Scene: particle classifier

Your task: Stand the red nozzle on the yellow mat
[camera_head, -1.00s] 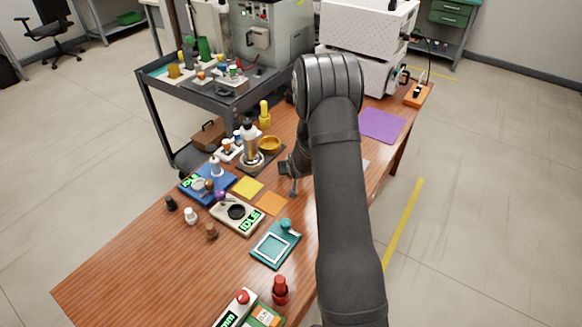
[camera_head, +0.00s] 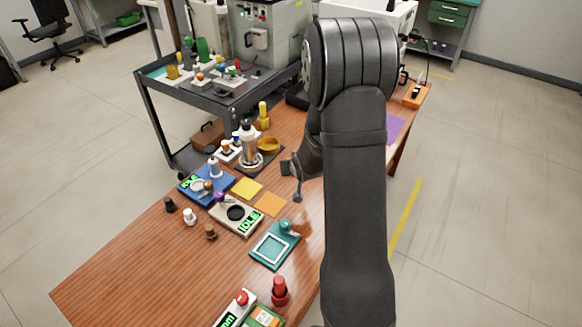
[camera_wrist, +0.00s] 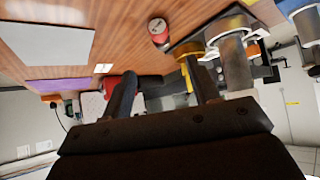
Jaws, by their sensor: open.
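A red, stepped, nozzle-like piece (camera_head: 280,291) stands upright near the front edge of the table in the head view. The yellow mat (camera_head: 246,188) lies flat at mid-table, bare, beside an orange mat. My gripper (camera_head: 297,192) hangs above the table, right of the orange mat and well behind the red piece. In the wrist view my gripper (camera_wrist: 159,66) has its two fingers apart with nothing held. That view also shows a red cylinder with a pale top (camera_wrist: 158,32) on the table and a red shape partly behind the left finger; I cannot tell what these are.
A teal square tray (camera_head: 275,246), a grey IDLE device (camera_head: 237,213) and a blue device (camera_head: 207,184) stand near the mats. Small pegs stand at left. A bottle (camera_head: 249,146) and amber bowl (camera_head: 268,145) stand behind.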

